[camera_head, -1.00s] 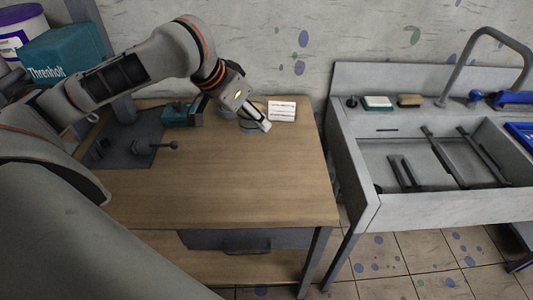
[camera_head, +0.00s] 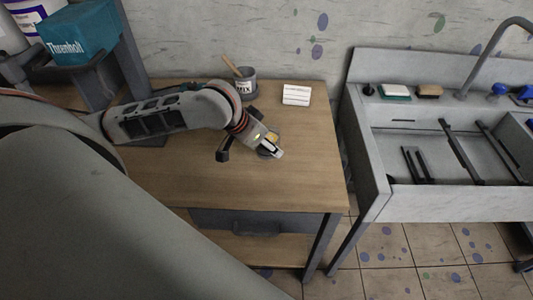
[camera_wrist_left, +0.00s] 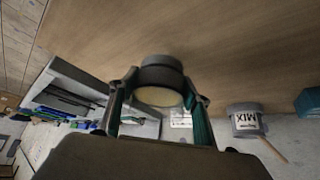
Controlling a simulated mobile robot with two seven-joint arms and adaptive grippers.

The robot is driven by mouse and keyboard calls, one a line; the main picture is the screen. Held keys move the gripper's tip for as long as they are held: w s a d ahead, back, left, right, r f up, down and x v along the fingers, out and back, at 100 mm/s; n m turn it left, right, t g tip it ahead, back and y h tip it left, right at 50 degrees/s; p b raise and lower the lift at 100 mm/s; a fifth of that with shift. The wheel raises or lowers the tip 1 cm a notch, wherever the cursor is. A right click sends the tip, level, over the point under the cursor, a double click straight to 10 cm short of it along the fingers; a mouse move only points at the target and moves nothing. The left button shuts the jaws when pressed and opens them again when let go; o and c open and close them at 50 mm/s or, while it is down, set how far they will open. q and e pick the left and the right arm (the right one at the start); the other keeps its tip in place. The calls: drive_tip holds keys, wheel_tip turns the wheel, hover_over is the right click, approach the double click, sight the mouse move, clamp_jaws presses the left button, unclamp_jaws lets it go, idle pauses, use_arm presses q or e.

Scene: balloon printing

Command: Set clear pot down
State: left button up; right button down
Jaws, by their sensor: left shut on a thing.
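My left gripper (camera_head: 266,144) is over the right half of the wooden table, shut on a small pot (camera_head: 268,154). In the left wrist view, the pot (camera_wrist_left: 160,74) sits between the two fingers (camera_wrist_left: 158,98). It looks grey with a dark band and a pale yellowish face towards my wrist. In the head view the pot is partly hidden by the gripper. It is at or just above the wooden tabletop (camera_head: 300,180); I cannot tell whether it touches. My right gripper is not in view.
A grey cup marked MIX (camera_head: 246,88) with a wooden stick and a white label card (camera_head: 297,94) stand at the table's back. A sink unit (camera_head: 370,175) is to the right, past a gap. The table's front right is clear.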

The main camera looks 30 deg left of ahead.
sight(266, 153)
use_arm(q)
wheel_tip(266, 153, down, 4)
drive_tip(key=shift+r, duration=0.2)
drive_tip(key=shift+f, duration=0.2)
drive_tip(key=shift+f, duration=0.1)
drive_tip(key=o, duration=1.4)
drive_tip(key=shift+s+r, duration=0.15)
drive_tip(key=shift+r, duration=0.2)
drive_tip(key=v, duration=1.1)
drive_tip(key=shift+r, duration=0.2)
